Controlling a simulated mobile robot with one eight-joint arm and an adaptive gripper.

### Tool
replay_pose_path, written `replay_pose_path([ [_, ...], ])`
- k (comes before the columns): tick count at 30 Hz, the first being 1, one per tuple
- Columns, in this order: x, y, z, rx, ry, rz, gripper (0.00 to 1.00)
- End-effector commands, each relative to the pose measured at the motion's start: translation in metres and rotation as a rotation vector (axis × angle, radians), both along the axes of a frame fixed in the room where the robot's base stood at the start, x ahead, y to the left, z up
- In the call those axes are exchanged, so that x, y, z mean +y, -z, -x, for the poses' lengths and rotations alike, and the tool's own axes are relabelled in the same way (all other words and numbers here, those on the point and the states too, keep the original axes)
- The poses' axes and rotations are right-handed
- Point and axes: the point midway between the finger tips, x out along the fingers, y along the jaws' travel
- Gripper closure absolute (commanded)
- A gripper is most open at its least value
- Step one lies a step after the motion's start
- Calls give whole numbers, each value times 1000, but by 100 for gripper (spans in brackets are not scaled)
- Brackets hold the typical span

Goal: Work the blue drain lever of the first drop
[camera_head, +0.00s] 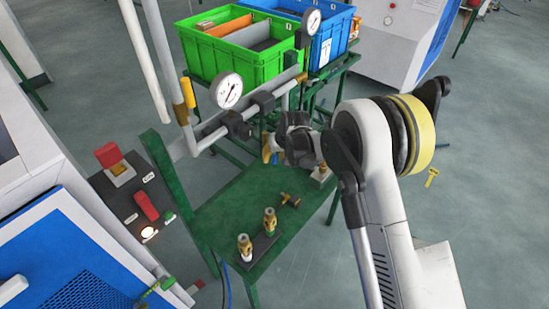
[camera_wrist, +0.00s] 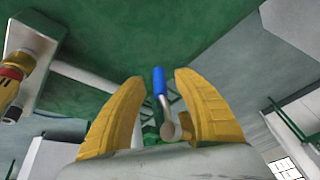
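The blue drain lever (camera_wrist: 158,80) shows in the wrist view as a blue handle on a bright metal stem. It lies between the two yellow fingers of my gripper (camera_wrist: 159,77), with a gap on both sides near the tips. The fingers are apart and are not closed on it. In the head view my gripper (camera_head: 268,150) is below the pipe with gauges, over the far part of the green table. My wrist hides most of the drop there, and only a small blue patch shows by the fingers.
A grey pipe (camera_head: 215,135) with a pressure gauge (camera_head: 227,90) runs close above my gripper. Brass fittings (camera_head: 270,220) stand on the green table (camera_head: 215,218). A panel with red switches (camera_head: 127,200) is at left. Green (camera_head: 240,65) and blue crates (camera_head: 335,38) stand behind.

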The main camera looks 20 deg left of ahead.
Motion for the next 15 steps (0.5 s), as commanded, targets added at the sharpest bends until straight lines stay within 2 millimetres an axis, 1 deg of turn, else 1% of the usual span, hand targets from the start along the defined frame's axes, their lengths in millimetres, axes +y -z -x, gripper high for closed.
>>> replay_pose_path([
  [1,0,0,0,0,0,0,73],
  [2,0,0,0,0,0,0,82],
  [3,0,0,0,0,0,0,94],
  [4,0,0,0,0,0,0,100],
  [12,0,0,0,-3,-1,1,100],
  [15,-1,2,-2,-57,0,24,100],
])
